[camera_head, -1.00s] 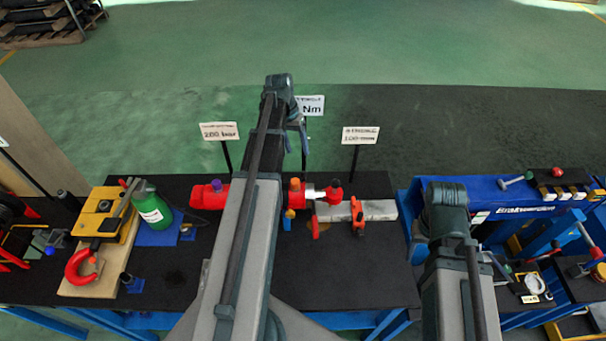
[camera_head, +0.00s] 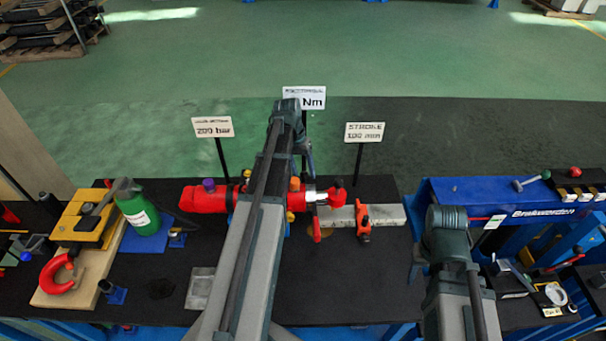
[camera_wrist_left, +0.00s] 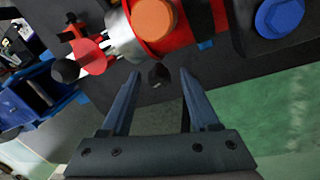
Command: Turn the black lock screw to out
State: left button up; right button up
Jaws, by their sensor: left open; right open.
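The black lock screw (camera_wrist_left: 158,73) is a small dark head on the dark surface beside the orange cap (camera_wrist_left: 155,22) in the left wrist view. My left gripper (camera_wrist_left: 160,77) is open and empty; its fingertips lie on either side of the screw in this view. Whether they touch it I cannot tell. In the head view my left arm (camera_head: 250,240) reaches over the red cylinder (camera_head: 203,200) and covers part of it; the lock screw cannot be made out there. My right arm (camera_head: 448,245) is over the right side of the bench, its gripper mostly hidden beneath it.
A green bottle (camera_head: 143,212) and a red shackle (camera_head: 55,278) are at the left. An orange clamp piece (camera_head: 363,222) sits on a grey bar to the right of the cylinder. Three signs stand behind. The black bench (camera_head: 345,285) is clear in front.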

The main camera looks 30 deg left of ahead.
pick_arm(q)
jog(key=shift+c, duration=0.4)
grip_shut()
jog(key=n+y, duration=0.1)
jog(key=n, duration=0.2)
jog(key=shift+d+n+g+y, duration=0.2)
jog(key=shift+n+g+y, duration=0.1)
jog(key=shift+y, duration=0.1)
jog(key=n, duration=0.2)
jog(key=n+g+y, duration=0.1)
jog(key=n, duration=0.1)
jog(key=shift+w+d+y, duration=0.1)
jog(key=shift+w+y, duration=0.05)
jog(key=shift+y, duration=0.15)
jog(key=shift+g, duration=0.3)
